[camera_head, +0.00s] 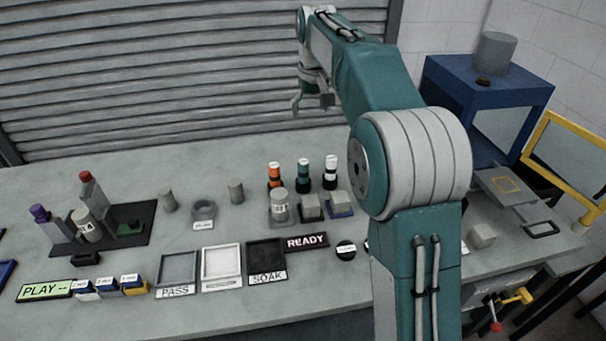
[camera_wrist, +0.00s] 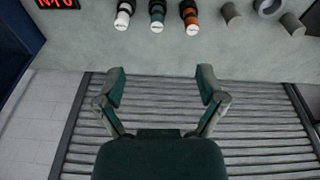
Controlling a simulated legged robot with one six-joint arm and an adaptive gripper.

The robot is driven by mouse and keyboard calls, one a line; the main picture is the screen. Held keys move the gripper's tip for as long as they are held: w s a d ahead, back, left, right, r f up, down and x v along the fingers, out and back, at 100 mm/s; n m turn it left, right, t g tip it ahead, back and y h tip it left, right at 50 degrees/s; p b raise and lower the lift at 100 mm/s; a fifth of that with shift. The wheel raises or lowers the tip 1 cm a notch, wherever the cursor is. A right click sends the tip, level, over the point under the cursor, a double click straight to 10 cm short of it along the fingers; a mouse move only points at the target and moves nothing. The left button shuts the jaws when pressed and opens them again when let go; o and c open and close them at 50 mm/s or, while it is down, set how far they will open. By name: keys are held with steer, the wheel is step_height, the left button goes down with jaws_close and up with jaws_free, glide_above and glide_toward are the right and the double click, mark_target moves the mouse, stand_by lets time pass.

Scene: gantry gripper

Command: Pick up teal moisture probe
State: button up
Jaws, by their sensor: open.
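The teal moisture probe (camera_head: 303,175) stands upright on the table, in the middle of a row of three similar probes. An orange probe (camera_head: 274,176) is to its left and a white-topped probe (camera_head: 330,172) to its right. In the wrist view the teal probe (camera_wrist: 157,13) is near the top edge, between the white one (camera_wrist: 124,14) and the orange one (camera_wrist: 190,16). My gripper (camera_head: 312,102) is raised above the back of the table, in front of the shutter. In the wrist view my gripper (camera_wrist: 162,86) is open and empty, its fingers apart from the probes.
A white-grey jar (camera_head: 279,206) and two grey blocks stand just in front of the probes. A grey ring (camera_head: 204,210) and two grey cylinders are to the left. A READY sign (camera_head: 307,242) and several trays lie nearer the front. The table behind the probes is clear.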

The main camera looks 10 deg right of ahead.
steer(key=w+f+g, duration=0.1)
steer(key=w+f, duration=0.6)
steer(key=g, duration=0.1)
glide_toward(303, 170)
steer(key=shift+w+n, duration=0.4)
steer(key=shift+w, duration=0.65)
steer(key=shift+f, duration=3.2)
steer(key=f, duration=0.5)
steer(key=shift+s+d+f, duration=0.1)
steer(key=shift+d, duration=0.1)
steer(key=shift+c, duration=0.2)
steer(key=c, duration=1.2)
